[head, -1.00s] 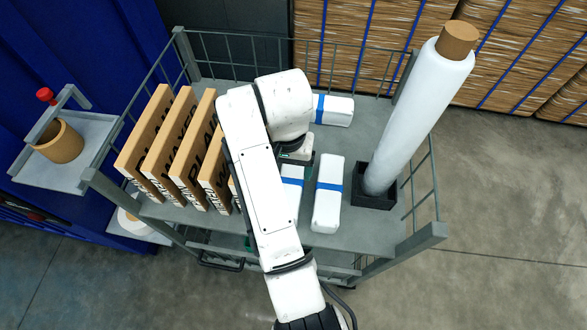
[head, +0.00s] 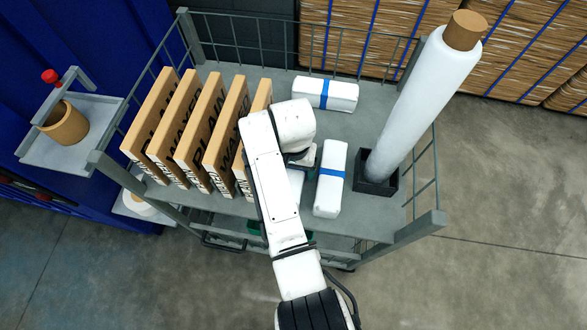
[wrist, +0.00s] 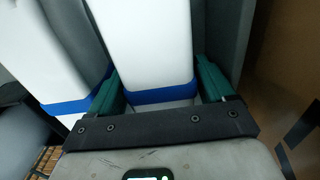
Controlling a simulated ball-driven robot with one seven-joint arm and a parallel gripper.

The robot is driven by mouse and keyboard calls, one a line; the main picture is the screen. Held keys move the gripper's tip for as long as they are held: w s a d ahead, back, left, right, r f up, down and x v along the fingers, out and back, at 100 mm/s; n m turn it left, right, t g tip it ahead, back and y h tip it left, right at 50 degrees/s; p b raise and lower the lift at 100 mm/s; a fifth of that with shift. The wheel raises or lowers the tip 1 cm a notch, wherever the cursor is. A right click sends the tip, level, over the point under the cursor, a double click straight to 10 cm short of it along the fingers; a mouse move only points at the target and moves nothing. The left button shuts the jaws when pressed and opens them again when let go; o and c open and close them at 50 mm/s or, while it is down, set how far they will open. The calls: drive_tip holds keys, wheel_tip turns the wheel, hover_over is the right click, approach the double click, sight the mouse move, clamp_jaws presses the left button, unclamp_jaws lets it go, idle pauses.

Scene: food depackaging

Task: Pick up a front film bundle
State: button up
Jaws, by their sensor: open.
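Two white film bundles with blue bands lie at the front of the cart shelf. The right one (head: 331,180) shows clearly in the head view; the left one (head: 296,184) is mostly hidden by my arm. In the wrist view, my gripper (wrist: 165,88) is open, its green fingers on either side of one front bundle (wrist: 150,40), near its blue band. Contact cannot be told. The other front bundle (wrist: 45,50) lies beside it at left. A third film bundle (head: 325,93) lies crosswise at the back. My fingers are hidden in the head view.
Several upright cardboard boxes (head: 192,130) stand left of my arm. A tall white film roll (head: 425,100) leans in a black holder (head: 376,182) at right. Wire rails (head: 350,45) edge the cart. Bare shelf (head: 270,83) shows at the back.

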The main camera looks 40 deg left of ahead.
drive_tip(key=shift+f, duration=0.1)
drive_tip(key=c, duration=0.8)
